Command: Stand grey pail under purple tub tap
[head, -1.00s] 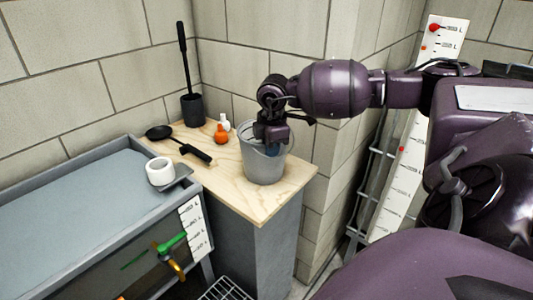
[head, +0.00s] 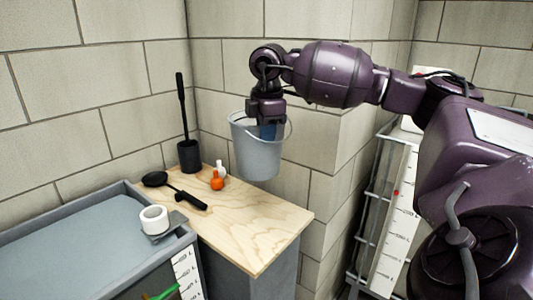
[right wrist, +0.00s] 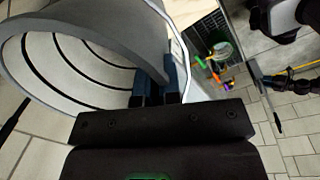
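The grey pail (head: 255,155) hangs upright above the wooden worktop, its wire handle at the rim. My right gripper (head: 267,125) is shut on the pail's rim from above. In the right wrist view the fingers (right wrist: 158,92) pinch the wall of the pail (right wrist: 107,35), whose ringed inside shows empty. No purple tub can be made out. A green tap (head: 162,294) on the grey tub shows at the bottom edge of the head view. Small orange, purple and yellow parts (right wrist: 226,84) show far below in the wrist view, too small to identify.
The worktop (head: 265,225) holds an orange bottle (head: 217,181), a white bottle (head: 221,168), a black ladle (head: 158,180) and a black holder with a brush (head: 188,155). A white cup (head: 154,219) stands at the grey tub's (head: 75,240) corner. A green container (right wrist: 222,50) sits on the floor side.

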